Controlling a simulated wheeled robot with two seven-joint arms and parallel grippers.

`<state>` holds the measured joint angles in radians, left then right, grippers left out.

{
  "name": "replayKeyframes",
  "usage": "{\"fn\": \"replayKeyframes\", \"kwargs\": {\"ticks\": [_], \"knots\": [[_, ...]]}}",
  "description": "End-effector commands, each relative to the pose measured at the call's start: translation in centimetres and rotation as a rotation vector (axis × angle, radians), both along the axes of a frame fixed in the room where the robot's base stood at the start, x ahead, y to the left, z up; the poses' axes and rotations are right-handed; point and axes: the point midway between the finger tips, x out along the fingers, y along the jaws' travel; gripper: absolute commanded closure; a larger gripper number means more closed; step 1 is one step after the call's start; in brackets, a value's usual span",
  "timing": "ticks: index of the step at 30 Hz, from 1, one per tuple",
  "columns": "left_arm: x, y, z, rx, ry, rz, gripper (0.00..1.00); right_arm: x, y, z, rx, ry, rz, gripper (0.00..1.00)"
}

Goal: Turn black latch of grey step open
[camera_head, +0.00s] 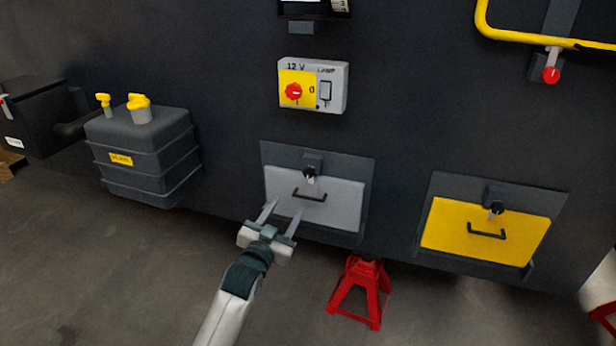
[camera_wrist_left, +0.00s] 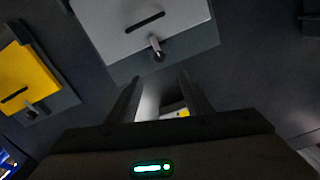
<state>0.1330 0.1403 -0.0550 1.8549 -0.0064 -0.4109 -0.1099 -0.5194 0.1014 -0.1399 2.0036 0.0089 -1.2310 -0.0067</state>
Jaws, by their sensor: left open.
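The grey step (camera_head: 341,202) is a light grey panel in a dark frame, low on the dark chassis wall, with a black handle (camera_head: 310,195) across it. Its black latch (camera_head: 310,172) sits at the panel's upper edge, below a dark block. In the left wrist view the panel (camera_wrist_left: 118,30) appears the other way up, with the latch (camera_wrist_left: 156,50) just beyond the fingertips. My left gripper (camera_head: 286,210) is open and empty, in front of the panel's lower left part, below and left of the latch. My right gripper is not in view.
A yellow panel (camera_head: 450,228) with its own latch is to the right. A red stand (camera_head: 362,292) is on the floor below. A switch box (camera_head: 335,88) is above the grey step. A dark tank (camera_head: 150,160) with yellow caps is at left. A yellow rail (camera_head: 510,37) is at upper right.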

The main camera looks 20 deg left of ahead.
Motion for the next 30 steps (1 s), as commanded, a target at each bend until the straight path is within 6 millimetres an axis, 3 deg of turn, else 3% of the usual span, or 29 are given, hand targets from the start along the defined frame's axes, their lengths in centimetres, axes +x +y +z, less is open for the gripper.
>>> {"fn": "replayKeyframes", "kwargs": {"ticks": [11, 30], "knots": [[2.9, -0.1, 0.1, 0.0, -0.002, -0.001, 0.54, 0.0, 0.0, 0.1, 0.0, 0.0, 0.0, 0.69], [13.5, -0.5, 0.0, -0.001, 0.0, -0.001, 0.54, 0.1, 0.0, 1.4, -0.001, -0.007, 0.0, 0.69]]}}
